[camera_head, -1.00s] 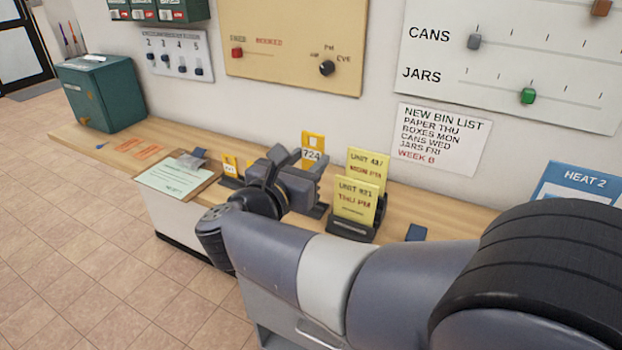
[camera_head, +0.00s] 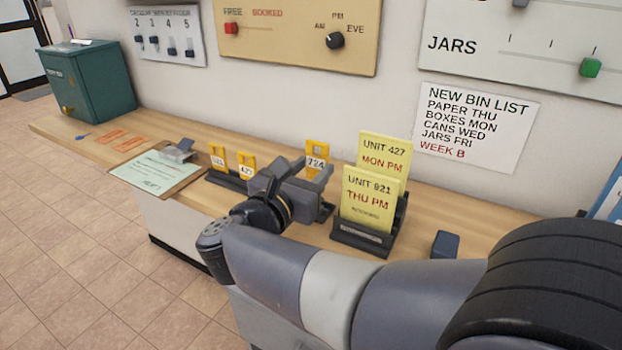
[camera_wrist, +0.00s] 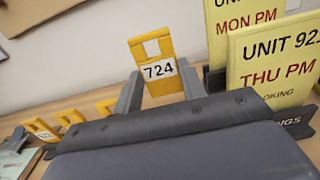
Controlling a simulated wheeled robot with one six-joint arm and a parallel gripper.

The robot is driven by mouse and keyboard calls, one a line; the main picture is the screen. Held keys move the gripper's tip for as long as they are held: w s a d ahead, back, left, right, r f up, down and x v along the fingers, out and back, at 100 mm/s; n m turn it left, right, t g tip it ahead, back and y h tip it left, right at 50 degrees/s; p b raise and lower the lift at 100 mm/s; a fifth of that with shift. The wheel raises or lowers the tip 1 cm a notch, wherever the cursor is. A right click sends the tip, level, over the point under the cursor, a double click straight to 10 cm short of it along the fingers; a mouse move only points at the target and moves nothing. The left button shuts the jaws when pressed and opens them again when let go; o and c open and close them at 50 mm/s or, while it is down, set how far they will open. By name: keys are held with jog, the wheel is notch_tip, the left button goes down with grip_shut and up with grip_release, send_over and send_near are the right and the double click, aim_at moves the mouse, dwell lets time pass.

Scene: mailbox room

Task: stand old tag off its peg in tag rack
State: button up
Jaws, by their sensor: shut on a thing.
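A yellow tag marked 724 (camera_head: 316,160) is held upright between the fingers of my gripper (camera_head: 302,178). In the wrist view the 724 tag (camera_wrist: 158,68) stands between the two fingertips (camera_wrist: 158,88), tilted a little to the left. My gripper is shut on it.
A dark holder (camera_head: 362,238) with yellow cards, UNIT 921 (camera_head: 368,198) in front and UNIT 427 (camera_head: 384,150) behind, stands close to the right. A clipboard (camera_head: 158,172) lies at the left. A dark blue block (camera_head: 445,244) sits further right. The wall is behind the counter (camera_head: 420,210).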

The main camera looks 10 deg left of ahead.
jog(key=shift+f, duration=0.2)
jog(key=shift+f+b, duration=0.5)
jog(key=shift+f, duration=1.6)
jog(key=shift+f+b, duration=0.75)
jog(key=shift+b, duration=0.5)
jog(key=o, duration=1)
jog(key=v, duration=1.1)
jog(key=shift+w+d, duration=0.1)
jog(key=shift+w, duration=0.1)
